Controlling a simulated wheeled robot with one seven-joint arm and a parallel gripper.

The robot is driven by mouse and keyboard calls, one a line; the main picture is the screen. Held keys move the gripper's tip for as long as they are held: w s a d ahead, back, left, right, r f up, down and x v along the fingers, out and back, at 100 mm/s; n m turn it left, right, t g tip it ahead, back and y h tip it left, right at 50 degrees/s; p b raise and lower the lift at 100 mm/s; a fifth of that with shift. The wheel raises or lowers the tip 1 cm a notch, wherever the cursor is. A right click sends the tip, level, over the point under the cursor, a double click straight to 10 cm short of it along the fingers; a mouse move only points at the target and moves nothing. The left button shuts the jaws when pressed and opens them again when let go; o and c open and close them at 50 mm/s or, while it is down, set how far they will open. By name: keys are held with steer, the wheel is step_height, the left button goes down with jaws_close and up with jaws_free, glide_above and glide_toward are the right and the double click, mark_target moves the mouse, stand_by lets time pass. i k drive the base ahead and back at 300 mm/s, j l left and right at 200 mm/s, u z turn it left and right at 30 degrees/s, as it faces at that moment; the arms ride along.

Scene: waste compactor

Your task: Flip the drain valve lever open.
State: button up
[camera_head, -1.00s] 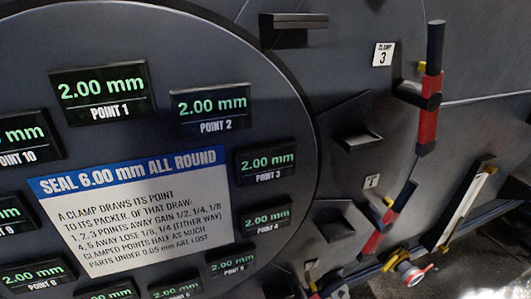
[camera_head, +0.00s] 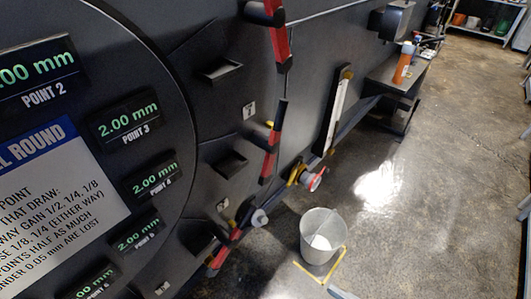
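What looks like the drain valve (camera_head: 312,181) sits low on the dark machine wall, right of centre. It has a round whitish end with a small red lever (camera_head: 319,178) and a yellow part (camera_head: 296,172) beside it. The lever is small here, and I cannot tell its exact angle. I cannot make out my gripper in this view.
Red-and-black clamp handles (camera_head: 270,150) stick out left of the valve. A white bar (camera_head: 338,108) stands on the wall above it. A ledge (camera_head: 408,75) with an orange bottle (camera_head: 403,62) is at upper right. The concrete floor (camera_head: 430,170) to the right is largely open.

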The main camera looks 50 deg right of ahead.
mark_target(295, 173)
steer(key=i+l+z, duration=0.1)
steer(key=l+z, duration=0.25)
steer(key=i+l+z, duration=0.15)
steer(key=z, duration=0.2)
steer(key=i+l+z, duration=0.35)
steer(key=k, duration=0.1)
